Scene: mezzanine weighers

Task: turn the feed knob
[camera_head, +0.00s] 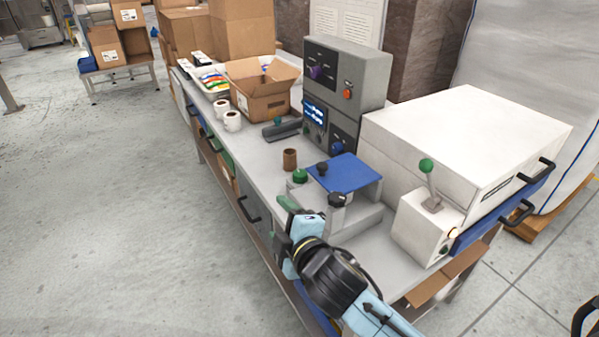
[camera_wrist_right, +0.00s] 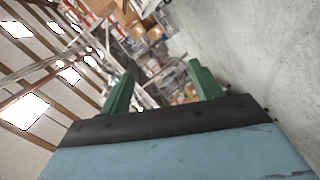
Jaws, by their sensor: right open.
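The feed knob cannot be singled out, as the panel labels are too small to read. A grey control box stands at the back of the bench, with a purple knob (camera_head: 317,73) on its upper panel and a blue knob (camera_head: 337,148) lower down. Black knobs (camera_head: 338,199) and a green knob (camera_head: 300,175) sit around the blue-topped unit in front. My right gripper (camera_head: 287,215) is over the bench's front edge, just left of this unit. In the right wrist view its green fingers (camera_wrist_right: 161,78) are apart with nothing between them. My left gripper is out of view.
A white machine (camera_head: 470,130) with black handles and a green-tipped lever (camera_head: 427,167) fills the right of the bench. A brown cup (camera_head: 290,159), white rolls (camera_head: 232,121) and an open carton (camera_head: 262,105) stand farther back. The floor at left is clear.

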